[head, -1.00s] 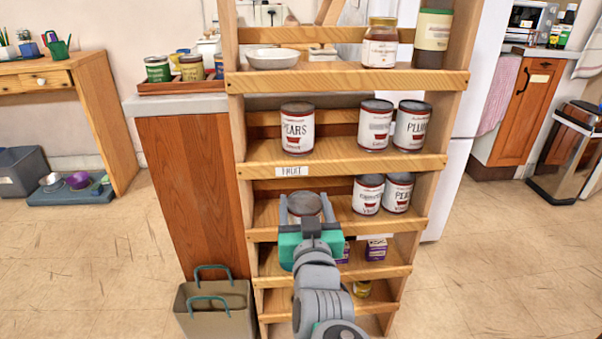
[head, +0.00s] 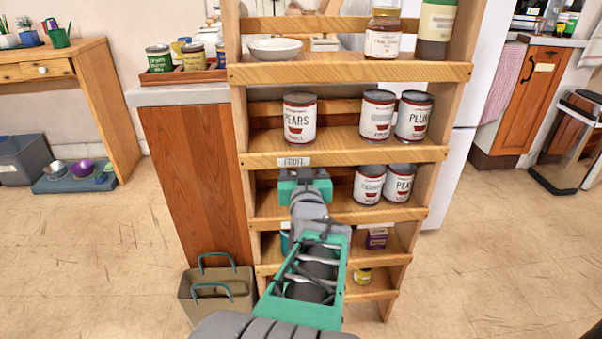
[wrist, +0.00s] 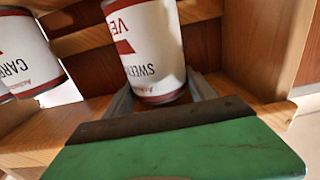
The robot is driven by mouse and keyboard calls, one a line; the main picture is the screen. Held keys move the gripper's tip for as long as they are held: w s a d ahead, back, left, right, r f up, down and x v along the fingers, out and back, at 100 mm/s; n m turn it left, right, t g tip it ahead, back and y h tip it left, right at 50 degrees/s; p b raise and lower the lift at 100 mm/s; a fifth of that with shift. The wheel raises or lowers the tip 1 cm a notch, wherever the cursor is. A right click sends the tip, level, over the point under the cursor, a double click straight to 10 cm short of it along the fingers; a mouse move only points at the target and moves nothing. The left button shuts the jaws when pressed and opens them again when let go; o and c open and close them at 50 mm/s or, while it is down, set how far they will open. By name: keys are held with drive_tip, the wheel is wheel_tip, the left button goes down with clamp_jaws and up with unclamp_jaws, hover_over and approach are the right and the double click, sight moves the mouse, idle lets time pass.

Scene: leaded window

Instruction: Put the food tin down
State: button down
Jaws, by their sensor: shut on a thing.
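My gripper (head: 305,185) reaches into the third shelf of the wooden rack, below the FRUIT label. In the wrist view its fingers (wrist: 160,92) are shut on a food tin (wrist: 150,45), white and red, with a label starting "SWEE" that reads upside down. In the head view this tin is hidden behind my gripper. Whether its base touches the shelf board cannot be told. A second tin (wrist: 25,52), marked "CARR", stands apart to the left in the wrist view.
Two tins (head: 369,184) (head: 399,183) stand on the same shelf to the right. The shelf above (head: 345,146) holds a pears tin (head: 299,120) and two others. Jars (head: 382,36) and a bowl (head: 274,49) stand higher.

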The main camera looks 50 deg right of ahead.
drive_tip(key=shift+x, duration=0.8)
drive_tip(key=shift+w+d+f+b, duration=0.1)
drive_tip(key=shift+d+f+b, duration=0.05)
drive_tip(key=shift+f+b, duration=1.45)
drive_tip(key=shift+c, duration=1.4)
unclamp_jaws()
drive_tip(key=shift+f+p, duration=0.25)
drive_tip(key=shift+p, duration=0.1)
drive_tip(key=shift+r+p, duration=0.25)
drive_tip(key=shift+p, duration=0.05)
drive_tip(key=p+v, duration=0.2)
drive_tip(key=v, duration=1)
drive_tip(key=shift+f, duration=0.15)
